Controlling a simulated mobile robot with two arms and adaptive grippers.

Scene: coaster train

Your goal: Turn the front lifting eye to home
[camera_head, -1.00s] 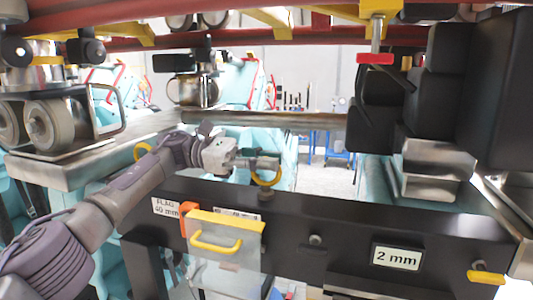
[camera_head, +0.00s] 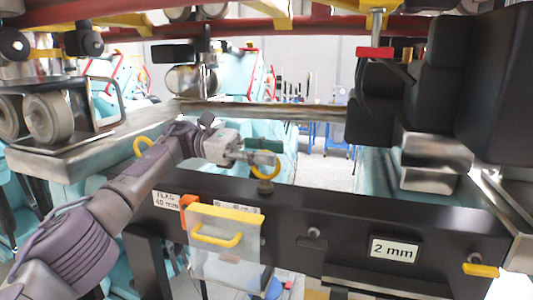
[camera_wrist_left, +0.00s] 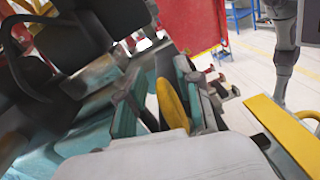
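A yellow ring-shaped lifting eye (camera_head: 279,166) stands on a short stem on top of the black beam (camera_head: 330,198). A second yellow ring (camera_head: 142,147) shows farther left, partly behind my left arm. My left gripper (camera_head: 264,160) is at the first eye, its fingers covering part of the ring. In the left wrist view the yellow eye (camera_wrist_left: 172,104) is seen nearly edge-on between the fingers of my left gripper (camera_wrist_left: 172,98). A gap shows on the left side of the eye, so the fingers look open around it. My right gripper is not in view.
A clear box with a yellow handle (camera_head: 218,238) hangs on the beam's front, near a "2 mm" label (camera_head: 393,249). Black blocks (camera_head: 440,90) stand on the right. A metal rail (camera_head: 270,112) runs behind the gripper. Wheels (camera_head: 45,118) are at left.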

